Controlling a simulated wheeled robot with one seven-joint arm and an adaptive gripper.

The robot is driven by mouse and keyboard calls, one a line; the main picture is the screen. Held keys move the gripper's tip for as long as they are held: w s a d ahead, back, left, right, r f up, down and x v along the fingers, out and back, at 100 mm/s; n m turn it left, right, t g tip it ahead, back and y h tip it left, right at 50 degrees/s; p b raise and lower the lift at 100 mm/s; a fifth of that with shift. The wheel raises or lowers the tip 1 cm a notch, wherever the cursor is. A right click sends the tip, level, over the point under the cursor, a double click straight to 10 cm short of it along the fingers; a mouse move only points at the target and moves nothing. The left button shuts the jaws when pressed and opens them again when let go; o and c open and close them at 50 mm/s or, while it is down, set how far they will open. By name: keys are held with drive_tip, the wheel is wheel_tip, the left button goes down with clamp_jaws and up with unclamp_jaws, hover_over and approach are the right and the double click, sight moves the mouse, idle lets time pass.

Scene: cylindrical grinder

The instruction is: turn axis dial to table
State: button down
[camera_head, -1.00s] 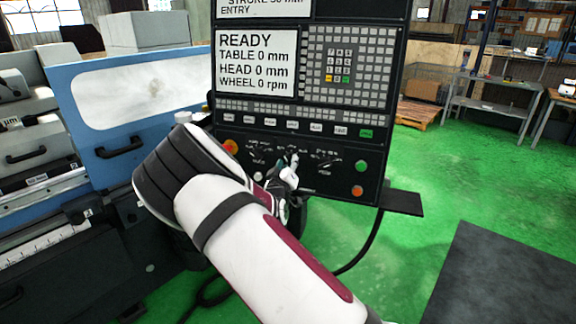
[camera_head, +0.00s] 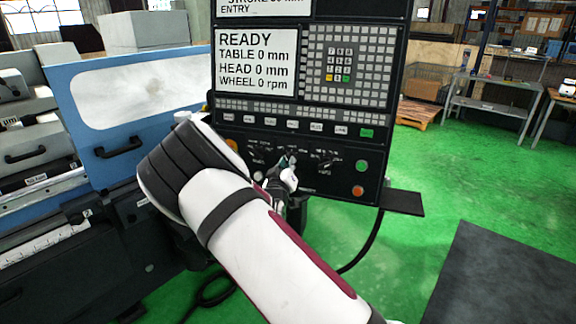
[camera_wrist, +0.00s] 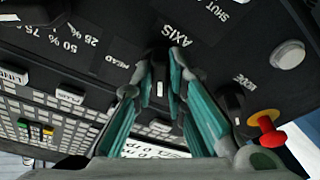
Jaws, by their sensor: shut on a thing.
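The black axis dial (camera_wrist: 160,90) is between my gripper's fingers in the wrist view, below the AXIS label as seen there. A white pointer mark shows on it. The HEAD label (camera_wrist: 122,65) is to its left; I cannot read a TABLE label beside the dial. My gripper (camera_wrist: 160,72) is shut on the dial, with one teal-lined finger on each side. In the head view, my gripper (camera_head: 284,174) is at the lower part of the black control panel (camera_head: 303,183) and hides the dial. The screen (camera_head: 256,63) reads READY, TABLE 0 mm.
In the wrist view, the mode dial (camera_wrist: 232,100) and a red button (camera_wrist: 265,122) are close to the right finger. A pale round button (camera_wrist: 288,54) is at upper right. In the head view, green (camera_head: 361,166) and orange (camera_head: 357,191) buttons are right of my gripper.

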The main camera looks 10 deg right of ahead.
drive_tip(key=m+h, duration=0.1)
drive_tip(key=m, duration=0.2)
drive_tip(key=m+h+b, duration=0.1)
drive_tip(key=m, duration=0.3)
drive_tip(key=shift+w+a+f, duration=0.1)
drive_tip(key=shift+w+a, duration=0.05)
drive_tip(key=shift+m+g, duration=0.3)
drive_tip(key=shift+m, duration=0.1)
drive_tip(key=c, duration=1.6)
unclamp_jaws()
drive_tip(key=shift+a, duration=0.1)
drive_tip(key=v, duration=1.2)
